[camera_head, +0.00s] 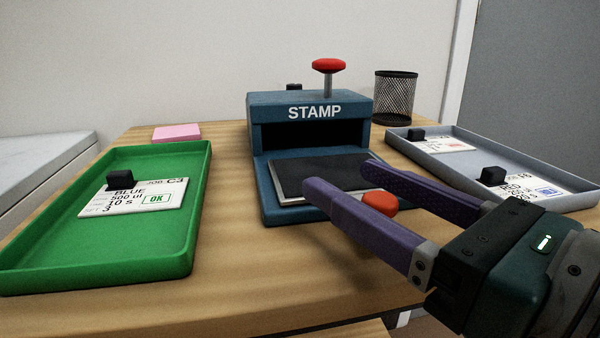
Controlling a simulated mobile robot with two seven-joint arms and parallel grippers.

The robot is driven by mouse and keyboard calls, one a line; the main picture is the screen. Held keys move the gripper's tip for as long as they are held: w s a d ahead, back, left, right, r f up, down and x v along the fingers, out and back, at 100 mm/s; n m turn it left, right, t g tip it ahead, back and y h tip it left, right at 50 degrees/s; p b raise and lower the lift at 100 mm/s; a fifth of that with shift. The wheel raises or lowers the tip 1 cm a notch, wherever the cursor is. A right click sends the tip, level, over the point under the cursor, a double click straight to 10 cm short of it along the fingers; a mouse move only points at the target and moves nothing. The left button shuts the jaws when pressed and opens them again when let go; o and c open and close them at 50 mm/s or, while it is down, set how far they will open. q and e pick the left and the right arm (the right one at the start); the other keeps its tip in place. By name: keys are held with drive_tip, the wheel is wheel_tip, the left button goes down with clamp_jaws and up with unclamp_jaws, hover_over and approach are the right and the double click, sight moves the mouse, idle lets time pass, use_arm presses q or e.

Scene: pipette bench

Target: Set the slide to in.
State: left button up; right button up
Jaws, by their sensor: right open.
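The blue stamp machine (310,99) stands at the middle of the table, with a red knob (328,65) on a post on top. Its slide (305,176), a dark plate with a pale edge, sticks out at the front. A red knob (379,201) shows at the slide's front right. My right gripper (337,174) comes in from the right, open, its two purple fingers to either side of the front red knob in the picture. I cannot tell whether they touch it. The near finger hides part of the slide's front. My left gripper is not in view.
A green tray (193,205) at left holds a card with a black block. A grey tray (549,155) at right holds cards with black blocks. A pink pad (176,132) and a black mesh bin (395,97) stand behind. Bare table lies between the green tray and the machine.

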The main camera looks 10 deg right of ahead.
drive_tip(key=shift+x, duration=0.8)
clamp_jaws()
idle(1.0)
